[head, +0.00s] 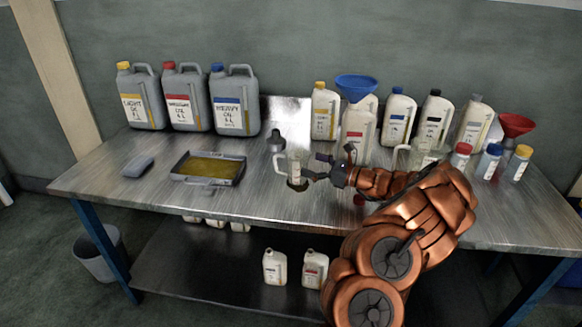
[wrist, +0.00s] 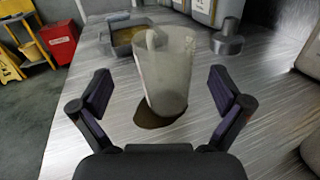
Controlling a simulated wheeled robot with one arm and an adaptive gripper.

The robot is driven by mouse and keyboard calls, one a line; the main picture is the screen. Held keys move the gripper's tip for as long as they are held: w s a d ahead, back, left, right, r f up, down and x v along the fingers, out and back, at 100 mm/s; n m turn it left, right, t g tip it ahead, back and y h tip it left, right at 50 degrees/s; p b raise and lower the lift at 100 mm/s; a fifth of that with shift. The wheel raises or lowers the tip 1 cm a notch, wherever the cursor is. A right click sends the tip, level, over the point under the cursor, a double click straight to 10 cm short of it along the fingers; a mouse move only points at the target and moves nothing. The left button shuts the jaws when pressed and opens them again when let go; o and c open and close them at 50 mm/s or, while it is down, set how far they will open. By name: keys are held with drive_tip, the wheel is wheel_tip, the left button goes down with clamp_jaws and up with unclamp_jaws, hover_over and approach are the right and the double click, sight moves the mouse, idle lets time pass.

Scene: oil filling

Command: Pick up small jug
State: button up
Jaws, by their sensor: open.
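The small jug (head: 294,168) is a translucent pale jug standing on the metal workbench (head: 250,203), near its front middle. In the wrist view, the jug (wrist: 166,78) stands just ahead of my gripper, between the lines of its two fingers, with its handle on the far side. A dark brown patch (wrist: 160,115) shows on the bench around its base. My gripper (wrist: 160,90) is open with dark purple pads, one on each side of the jug, apart from it. In the head view my gripper (head: 318,168) is just right of the jug.
A tray of yellow oil (head: 204,183) lies to the left. A grey metal piece (head: 276,144) stands behind the jug. Large canisters (head: 235,103) line the back, with bottles and a blue funnel (head: 356,86) on the right. A second clear jug (head: 403,158) stands behind my arm.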

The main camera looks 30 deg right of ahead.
sight(288, 155)
drive_tip(key=shift+w+a+r, duration=0.1)
drive_tip(key=shift+w+a, duration=0.1)
drive_tip(key=shift+w, duration=0.4)
drive_tip(key=shift+r+p+x, duration=0.1)
drive_tip(key=shift+p+x, duration=0.15)
drive_tip(key=shift+x, duration=0.9)
drive_tip(key=shift+r+p+x, duration=0.15)
drive_tip(key=shift+p+x, duration=0.1)
drive_tip(key=shift+x, duration=0.95)
drive_tip(key=shift+d, duration=0.1)
drive_tip(key=c, duration=1.1)
drive_tip(key=shift+c, duration=0.2)
